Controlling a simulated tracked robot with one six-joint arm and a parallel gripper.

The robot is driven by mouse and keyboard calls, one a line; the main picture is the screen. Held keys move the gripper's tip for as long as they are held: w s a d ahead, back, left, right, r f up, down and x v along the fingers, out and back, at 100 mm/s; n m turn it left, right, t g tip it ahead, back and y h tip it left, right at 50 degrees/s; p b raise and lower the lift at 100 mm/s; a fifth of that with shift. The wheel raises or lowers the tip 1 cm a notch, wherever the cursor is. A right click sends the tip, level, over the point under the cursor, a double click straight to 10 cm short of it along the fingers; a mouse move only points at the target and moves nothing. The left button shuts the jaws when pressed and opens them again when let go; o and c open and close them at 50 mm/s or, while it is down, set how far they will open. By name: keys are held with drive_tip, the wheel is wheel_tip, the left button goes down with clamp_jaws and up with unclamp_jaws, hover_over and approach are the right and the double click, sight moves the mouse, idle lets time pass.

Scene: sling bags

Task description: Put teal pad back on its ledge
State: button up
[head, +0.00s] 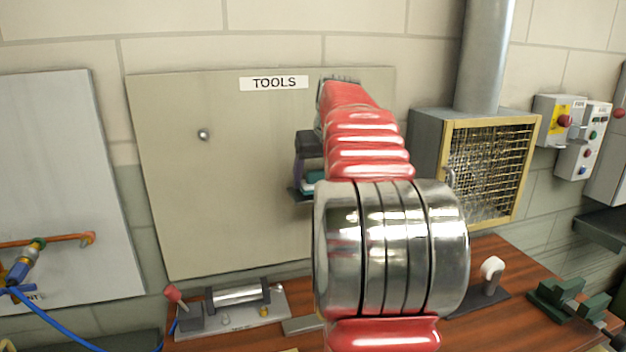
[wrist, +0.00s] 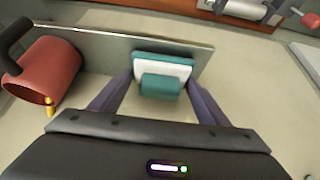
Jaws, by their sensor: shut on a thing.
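The teal pad (wrist: 160,87), with a white layer between teal parts, is between the two purple fingers of my gripper (wrist: 160,80) in the wrist view. My gripper is shut on it. A small teal part of the pad (head: 309,177) shows in the head view, left of my red arm, just above a dark ledge (head: 296,194) on the tools board. The ledge also shows in the wrist view as a grey strip with a raised edge (wrist: 105,42). I cannot tell whether the pad touches it. My arm hides most of the ledge in the head view.
A red container (wrist: 48,70) with a dark handle is left of my gripper in the wrist view. The tools board (head: 220,190) is bare on its left except for a knob (head: 203,134). A caged vent box (head: 490,165) stands to the right. A wooden bench (head: 500,262) lies below.

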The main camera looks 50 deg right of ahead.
drive_tip(key=shift+w+d+f, duration=0.1)
drive_tip(key=shift+f, duration=0.1)
drive_tip(key=o, duration=1)
drive_tip(key=shift+f, duration=0.1)
drive_tip(key=v, duration=1.2)
